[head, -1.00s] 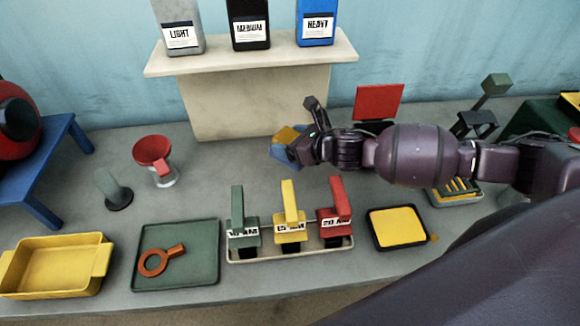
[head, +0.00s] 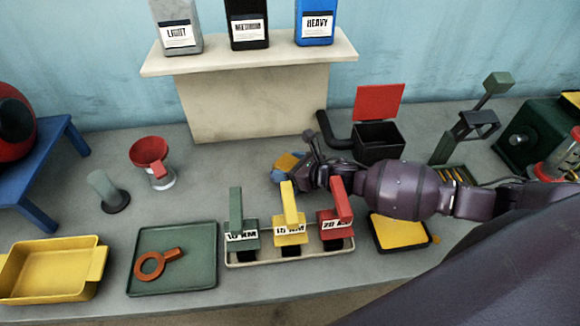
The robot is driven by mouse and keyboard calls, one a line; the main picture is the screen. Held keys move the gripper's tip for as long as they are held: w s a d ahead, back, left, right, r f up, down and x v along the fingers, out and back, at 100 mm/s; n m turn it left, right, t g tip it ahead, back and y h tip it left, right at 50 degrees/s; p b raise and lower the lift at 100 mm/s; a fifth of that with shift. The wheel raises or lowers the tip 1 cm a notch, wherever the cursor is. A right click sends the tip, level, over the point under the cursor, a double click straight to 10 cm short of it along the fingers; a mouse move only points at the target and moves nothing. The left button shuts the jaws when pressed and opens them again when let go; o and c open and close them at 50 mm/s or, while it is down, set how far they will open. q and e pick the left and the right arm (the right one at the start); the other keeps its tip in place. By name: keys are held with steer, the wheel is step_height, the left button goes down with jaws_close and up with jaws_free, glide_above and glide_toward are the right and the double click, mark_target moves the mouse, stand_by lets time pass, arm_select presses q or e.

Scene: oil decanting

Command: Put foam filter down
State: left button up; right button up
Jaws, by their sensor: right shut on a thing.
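My right gripper (head: 296,172) reaches in from the right over the middle of the table, behind the row of gauge-like blocks. It is shut on a small piece with an orange-yellow top (head: 287,161) and blue below, which I take to be the foam filter. The gripper hides part of this piece, and I cannot tell whether it touches the table. My left gripper is not in view.
Green, yellow and red handled blocks stand in a pale tray (head: 236,261) in front of my gripper. A black bin (head: 378,141) with a raised red lid (head: 379,101) stands behind my arm. A dark-framed yellow pad (head: 398,232) lies front right.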

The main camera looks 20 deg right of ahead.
steer(key=shift+f, duration=0.15)
steer(key=o, duration=1)
steer(key=shift+c, duration=0.2)
